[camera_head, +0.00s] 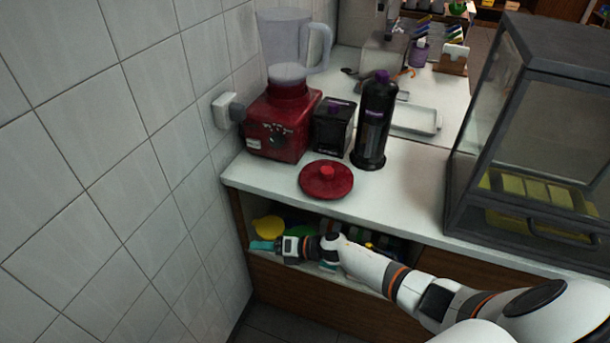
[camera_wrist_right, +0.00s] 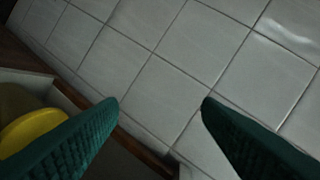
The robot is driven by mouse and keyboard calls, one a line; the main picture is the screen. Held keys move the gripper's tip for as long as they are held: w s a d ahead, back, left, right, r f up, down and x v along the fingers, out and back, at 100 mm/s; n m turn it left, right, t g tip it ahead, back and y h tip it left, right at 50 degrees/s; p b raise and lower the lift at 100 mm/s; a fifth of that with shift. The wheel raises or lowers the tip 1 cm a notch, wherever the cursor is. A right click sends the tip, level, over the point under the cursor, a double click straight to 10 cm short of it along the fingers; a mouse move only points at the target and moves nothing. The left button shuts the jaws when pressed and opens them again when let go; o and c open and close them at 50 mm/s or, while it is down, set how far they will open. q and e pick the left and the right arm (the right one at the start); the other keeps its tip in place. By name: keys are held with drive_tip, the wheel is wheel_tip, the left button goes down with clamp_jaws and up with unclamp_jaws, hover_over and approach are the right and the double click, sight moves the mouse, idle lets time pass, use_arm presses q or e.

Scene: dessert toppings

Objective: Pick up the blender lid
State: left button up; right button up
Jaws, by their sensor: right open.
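The blender lid (camera_head: 326,181) is a red disc with a small knob on top. In the head view it lies on the white counter near its front edge. The red blender (camera_head: 280,128) with its clear jug (camera_head: 284,45) stands behind it to the left. My right gripper (camera_head: 262,245) is below the counter top, in front of the open shelf, lower and to the left of the lid. In the right wrist view its two green fingers (camera_wrist_right: 160,102) are apart with nothing between them. The lid is not in the wrist view. My left gripper is not in view.
A black box (camera_head: 334,128) and a dark bottle (camera_head: 374,125) stand behind the lid. A glass display case (camera_head: 540,130) is at the right. A tiled wall (camera_head: 100,150) closes the left side. A yellow item (camera_wrist_right: 35,130) lies in the shelf. The counter right of the lid is clear.

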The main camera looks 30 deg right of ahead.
wheel_tip(320, 180, up, 7)
drive_tip(key=w+a+n+g+y, duration=0.1)
drive_tip(key=w+a+n+g, duration=0.15)
drive_tip(key=n, duration=0.65)
wheel_tip(320, 180, up, 21)
drive_tip(key=n+g+h+p, duration=0.3)
drive_tip(key=n+g+h, duration=0.2)
drive_tip(key=n+h, duration=1.25)
hover_over(327, 170)
drive_tip(key=s+a, duration=0.3)
drive_tip(key=n+y, duration=0.4)
drive_tip(key=x, duration=0.4)
drive_tip(key=p+x, duration=0.1)
drive_tip(key=x, duration=0.1)
drive_tip(key=shift+w+d, duration=0.35)
drive_tip(key=shift+w, duration=0.05)
drive_tip(key=shift+d+f+p, duration=0.15)
drive_tip(key=shift+f+p, duration=0.3)
drive_tip(key=x, duration=0.2)
drive_tip(key=p+x, duration=0.1)
drive_tip(key=shift+w+d+f, duration=0.15)
drive_tip(key=shift+d+f, duration=0.1)
drive_tip(key=shift+d, duration=0.05)
drive_tip(key=shift+w+f, duration=0.1)
drive_tip(key=shift+f, duration=0.3)
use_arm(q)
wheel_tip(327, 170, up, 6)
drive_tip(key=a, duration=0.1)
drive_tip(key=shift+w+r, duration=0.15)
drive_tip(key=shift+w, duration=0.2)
